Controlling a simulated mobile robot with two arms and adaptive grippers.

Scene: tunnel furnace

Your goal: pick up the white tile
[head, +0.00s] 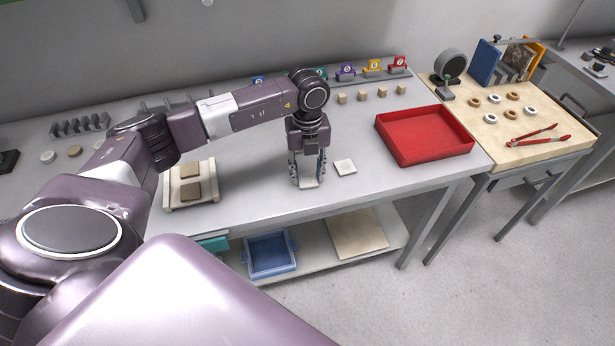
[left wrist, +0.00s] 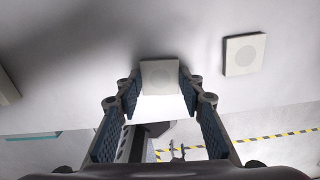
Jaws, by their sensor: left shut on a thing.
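My left gripper (head: 307,170) points straight down over the grey table, its fingers shut on a white tile (head: 308,183). In the left wrist view the held tile (left wrist: 160,74) sits between the two blue-padded fingertips (left wrist: 160,82). I cannot tell whether it still touches the table top. A second white tile (head: 345,167) lies flat on the table just right of the gripper, apart from it; it also shows in the left wrist view (left wrist: 244,54). My right gripper is not in view.
A red tray (head: 421,158) stands to the right on the table (head: 260,190). A wooden rack (head: 205,171) with brown tiles stands to the left. Small beige blocks line the back before coloured numbered markers. A blue bin (head: 270,272) is on the lower shelf. The table's front edge is close.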

